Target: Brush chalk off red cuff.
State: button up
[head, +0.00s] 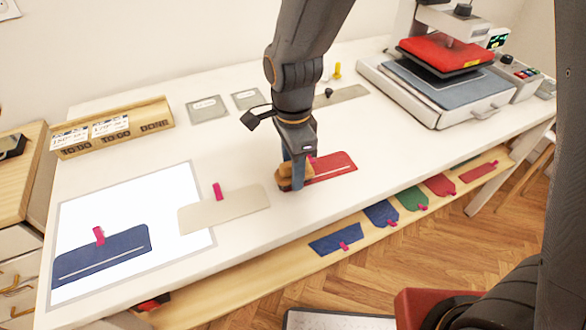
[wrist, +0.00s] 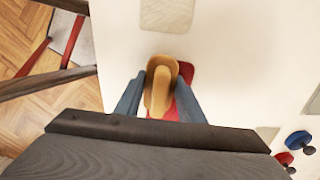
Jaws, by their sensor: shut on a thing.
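The red cuff (head: 336,168) lies flat on the white table, with a pale chalk line along it and a pink tab near its left part. In the wrist view a red part of it (wrist: 184,106) shows beside the brush. My gripper (head: 298,172) points down at the cuff's left end and is shut on a wooden brush (head: 284,184). The brush's tan body (wrist: 160,88) sits between the two blue-grey fingers in the wrist view. The brush is at the cuff's left end; whether its underside touches the cloth is hidden.
A beige cuff (head: 224,209) and a blue cuff (head: 100,256) with a chalk line lie to the left, the blue one on a white mat (head: 125,215). A wooden card rack (head: 112,130) stands at the back left. A heat press (head: 440,70) stands at the back right. Several coloured pieces lie on the lower shelf (head: 290,262).

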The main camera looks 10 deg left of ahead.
aim_at(311, 167)
jog(key=shift+f, duration=0.45)
dwell(0.6)
jog(key=shift+w+d, duration=0.3)
jog(key=shift+d, duration=0.3)
jog(key=shift+d, duration=0.1)
jog(key=shift+w+d+p, duration=0.3)
jog(key=shift+d+p, duration=0.05)
jog(key=shift+d, duration=0.25)
jog(key=shift+w+d+p, duration=0.3)
jog(key=shift+w+d, duration=0.05)
jog(key=shift+d, duration=0.35)
jog(key=shift+w+d, duration=0.1)
jog(key=shift+w+d, duration=0.3)
jog(key=shift+d, duration=0.25)
